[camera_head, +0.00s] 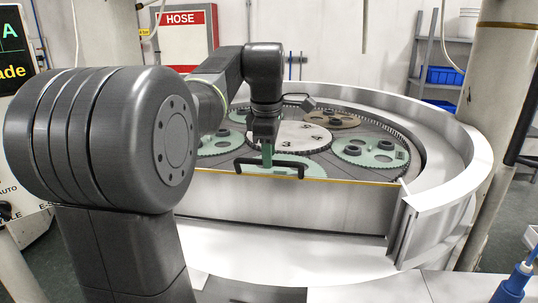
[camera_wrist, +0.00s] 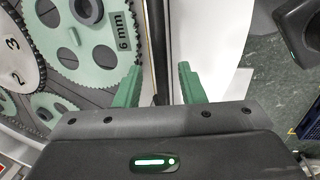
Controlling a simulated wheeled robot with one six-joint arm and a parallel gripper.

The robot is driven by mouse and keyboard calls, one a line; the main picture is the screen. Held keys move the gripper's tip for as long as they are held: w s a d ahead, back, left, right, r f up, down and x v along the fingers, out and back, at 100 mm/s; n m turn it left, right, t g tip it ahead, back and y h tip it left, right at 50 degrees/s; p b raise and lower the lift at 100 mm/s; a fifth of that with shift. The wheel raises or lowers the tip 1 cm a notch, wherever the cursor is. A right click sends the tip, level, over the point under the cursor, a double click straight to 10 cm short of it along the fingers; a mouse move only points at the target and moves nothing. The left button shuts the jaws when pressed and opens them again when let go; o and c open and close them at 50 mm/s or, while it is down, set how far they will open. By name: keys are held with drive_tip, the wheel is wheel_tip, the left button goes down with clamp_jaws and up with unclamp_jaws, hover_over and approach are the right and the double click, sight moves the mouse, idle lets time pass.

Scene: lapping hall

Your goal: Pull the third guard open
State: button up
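A flat silver guard panel (camera_head: 290,205) with a yellow top edge stands along the near side of the round lapping machine. No number is readable on it. A black bar handle (camera_head: 285,162) shows at its top edge. My gripper (camera_head: 267,160) is at the handle's left part, fingers pointing down, partly overlapping it. In the wrist view my gripper (camera_wrist: 160,68) has its two green fingers apart, with a narrow dark bar (camera_wrist: 158,45) between them and visible gaps beside it. I cannot tell whether the fingers reach around the handle.
Green toothed carriers (camera_head: 370,152) and a numbered white centre disc (camera_head: 290,136) lie inside the machine. A curved silver section (camera_head: 440,205) stands at the right, by the panel's end. A pale pillar (camera_head: 490,90) rises at the right. A blue-capped bottle (camera_head: 515,280) is at lower right.

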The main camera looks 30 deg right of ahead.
drive_tip(key=shift+w+f, duration=0.15)
drive_tip(key=shift+f, duration=0.2)
drive_tip(key=shift+s+f, duration=0.1)
drive_tip(key=shift+s, duration=0.1)
clamp_jaws()
